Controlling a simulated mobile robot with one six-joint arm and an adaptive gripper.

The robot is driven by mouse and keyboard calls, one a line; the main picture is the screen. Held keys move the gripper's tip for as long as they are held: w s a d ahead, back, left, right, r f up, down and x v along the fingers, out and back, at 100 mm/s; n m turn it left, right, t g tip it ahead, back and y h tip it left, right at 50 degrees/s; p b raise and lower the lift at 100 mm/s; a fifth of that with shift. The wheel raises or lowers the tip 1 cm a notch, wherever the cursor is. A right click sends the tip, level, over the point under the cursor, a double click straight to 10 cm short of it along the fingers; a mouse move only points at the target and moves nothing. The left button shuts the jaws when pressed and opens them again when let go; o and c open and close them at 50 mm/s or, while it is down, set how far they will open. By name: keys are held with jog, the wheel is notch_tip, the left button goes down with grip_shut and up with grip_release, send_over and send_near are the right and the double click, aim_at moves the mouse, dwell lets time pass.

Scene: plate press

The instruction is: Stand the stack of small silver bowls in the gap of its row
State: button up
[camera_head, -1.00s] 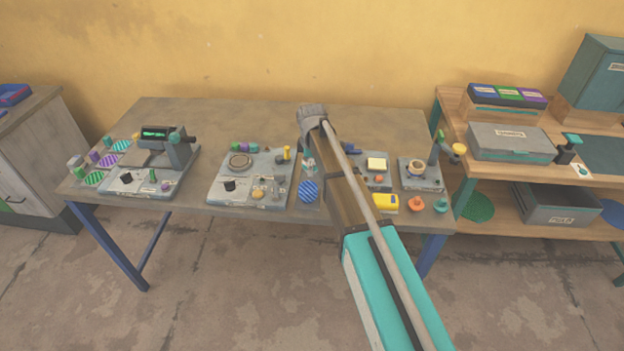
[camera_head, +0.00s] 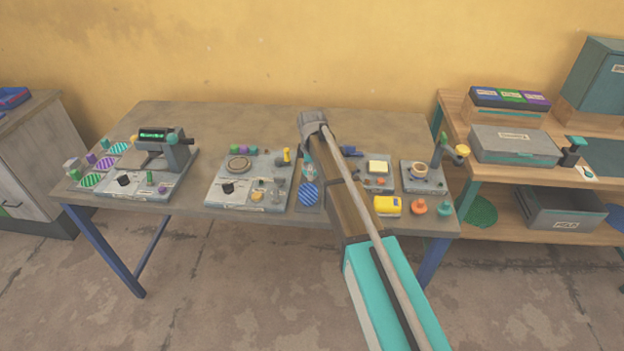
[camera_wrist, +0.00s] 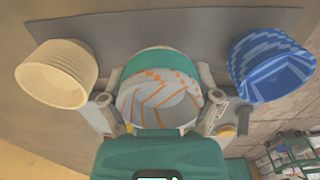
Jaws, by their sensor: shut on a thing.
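In the wrist view my gripper (camera_wrist: 165,103) is shut on a stack of bowls (camera_wrist: 158,103), pale silvery-white inside with orange marks and a teal outer band. The held stack is between a cream ribbed stack (camera_wrist: 57,75) on the left and a blue patterned stack (camera_wrist: 270,66) on the right, apart from both. A dark grey strip (camera_wrist: 165,28) runs along the row. I cannot tell whether the held stack touches it. In the head view my arm hides most of the gripper; the blue stack (camera_head: 308,194) shows just left of the arm.
The table (camera_head: 245,120) carries a press device (camera_head: 170,150) at left, a grey panel (camera_head: 250,180) in the middle, and a yellow block (camera_head: 387,206) right of my arm. Shelves with a grey box (camera_head: 513,144) stand at right. The table's back strip is clear.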

jog(key=shift+f+b, duration=0.85)
jog(key=shift+f, duration=0.3)
jog(key=shift+f, duration=0.1)
jog(key=o, duration=1.1)
notch_tip(320, 180, up, 12)
jog(key=p, duration=1.2)
jog(key=shift+s+d, duration=0.1)
